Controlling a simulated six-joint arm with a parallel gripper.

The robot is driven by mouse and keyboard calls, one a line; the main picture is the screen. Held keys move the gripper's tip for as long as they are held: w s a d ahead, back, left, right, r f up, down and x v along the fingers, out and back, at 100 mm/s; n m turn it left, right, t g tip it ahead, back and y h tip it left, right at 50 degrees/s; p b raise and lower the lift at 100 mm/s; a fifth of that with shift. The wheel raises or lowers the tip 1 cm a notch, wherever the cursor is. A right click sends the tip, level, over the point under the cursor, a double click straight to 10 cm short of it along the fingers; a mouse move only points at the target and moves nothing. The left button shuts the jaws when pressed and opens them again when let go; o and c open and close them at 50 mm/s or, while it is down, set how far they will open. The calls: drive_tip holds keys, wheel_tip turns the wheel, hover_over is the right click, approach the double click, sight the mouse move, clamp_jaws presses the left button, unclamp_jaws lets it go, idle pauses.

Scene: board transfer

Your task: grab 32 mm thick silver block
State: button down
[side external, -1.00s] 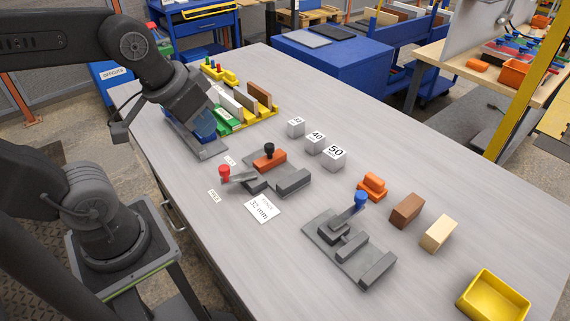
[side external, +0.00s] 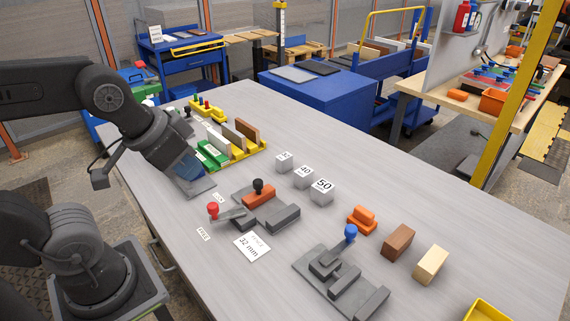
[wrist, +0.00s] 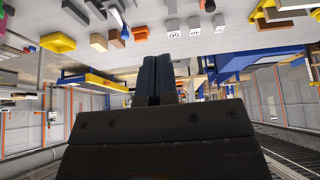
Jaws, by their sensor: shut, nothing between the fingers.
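The silver block marked 32 (side external: 284,163) is the smallest of three silver blocks in a row on the grey table. It stands beside the block marked 40 (side external: 303,177), with the block marked 50 (side external: 322,192) beyond that. In the wrist view the 32 block (wrist: 219,27) appears upside down near the top. My gripper (side external: 187,168) is left of the blocks, over a grey plate (side external: 203,189), well apart from the silver blocks. Its blue fingers (wrist: 157,78) are together in the wrist view, with nothing between them.
A yellow rack (side external: 243,153) with upright boards stands between my gripper and the back edge. In front of the blocks are a clamp fixture with a red knob (side external: 213,210), a card reading 32 mm (side external: 252,246) and a blue-knob fixture (side external: 350,233). Brown (side external: 398,242) and tan (side external: 431,264) blocks stand right.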

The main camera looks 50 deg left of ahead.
drive_tip(key=c, duration=1.8)
unclamp_jaws()
drive_tip(key=o, duration=1.1)
drive_tip(key=g, duration=0.1)
hover_over(283, 156)
drive_tip(key=s, duration=0.4)
wheel_tip(283, 156, down, 16)
drive_tip(key=x, duration=0.7)
drive_tip(key=shift+d+f, duration=0.15)
drive_tip(key=shift+f, duration=0.3)
drive_tip(key=shift+x, duration=3.05)
